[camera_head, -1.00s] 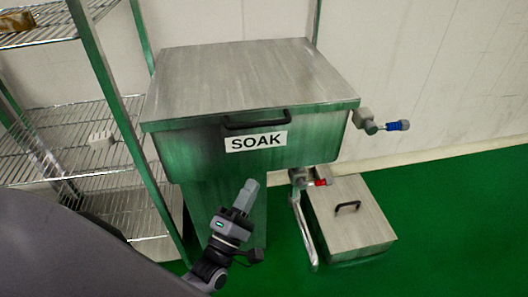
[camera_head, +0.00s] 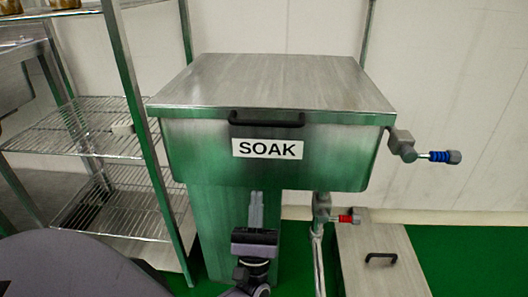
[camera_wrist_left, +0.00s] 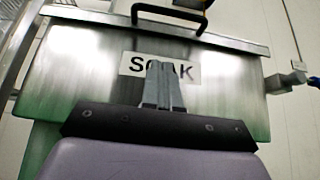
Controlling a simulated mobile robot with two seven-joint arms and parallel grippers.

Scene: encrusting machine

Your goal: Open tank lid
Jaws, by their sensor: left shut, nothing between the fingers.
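The steel soak tank (camera_head: 330,160) stands ahead with its flat lid (camera_head: 280,82) closed on top. A black bar handle (camera_head: 267,118) sits on the lid's front edge, above the SOAK label (camera_head: 267,148). My left gripper (camera_head: 256,197) is below the label, in front of the tank's base, fingers pointing up, shut and empty. In the left wrist view, my left gripper (camera_wrist_left: 161,68) overlaps the label, and the handle (camera_wrist_left: 170,17) is beyond its tips near the top edge. The gripper is apart from the handle. My right gripper is not in view.
A wire shelf rack (camera_head: 95,130) stands close on the left. A blue-handled valve (camera_head: 438,156) sticks out at the tank's right, with a red-handled valve (camera_head: 346,218) lower down. A steel floor box (camera_head: 375,245) stands at the lower right.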

